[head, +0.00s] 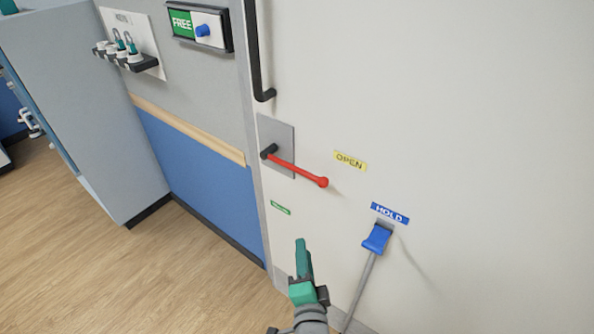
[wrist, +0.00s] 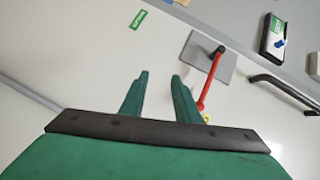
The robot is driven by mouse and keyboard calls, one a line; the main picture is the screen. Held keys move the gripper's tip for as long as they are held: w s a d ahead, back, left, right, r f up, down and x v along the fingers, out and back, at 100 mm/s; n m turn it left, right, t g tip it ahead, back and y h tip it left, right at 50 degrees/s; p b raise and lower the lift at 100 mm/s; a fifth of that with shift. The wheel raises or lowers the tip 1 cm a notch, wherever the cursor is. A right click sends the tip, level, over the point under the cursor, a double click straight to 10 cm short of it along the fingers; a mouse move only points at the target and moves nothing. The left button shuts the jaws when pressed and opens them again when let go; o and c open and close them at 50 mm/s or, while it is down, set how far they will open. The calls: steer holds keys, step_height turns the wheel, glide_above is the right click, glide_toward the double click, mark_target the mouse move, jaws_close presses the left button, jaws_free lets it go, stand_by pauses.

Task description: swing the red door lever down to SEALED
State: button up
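The red lever (head: 298,172) sticks out from a dark pivot on a grey plate (head: 280,135) on the white door. It points right and slightly down, its knob end near the yellow OPEN label (head: 350,160). A small green label (head: 281,208), too small to read, is below the plate. My green gripper (head: 302,246) is below the lever and apart from it in the head view. In the wrist view, my gripper (wrist: 158,76) is open, with nothing between its fingers. The red lever (wrist: 211,80) lies just right of the right finger there.
A blue HOLD label (head: 390,213) and a blue-headed lever (head: 377,239) on a grey rod are right of my gripper. A black handle (head: 259,60) is above the plate. A FREE sign (head: 182,23) hangs on the left wall. The door's right side is bare.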

mark_target(297, 169)
steer(key=w+r+m+y, duration=0.1)
steer(key=w+r+m, duration=0.1)
steer(key=w+r, duration=0.35)
steer(key=w+r+m+y, duration=0.1)
steer(key=w+r+m, duration=0.15)
steer(key=r, duration=0.55)
steer(key=shift+n, duration=0.45)
steer(key=x, duration=1)
steer(key=shift+w+a, duration=0.1)
steer(key=shift+w, duration=0.3)
jaws_close()
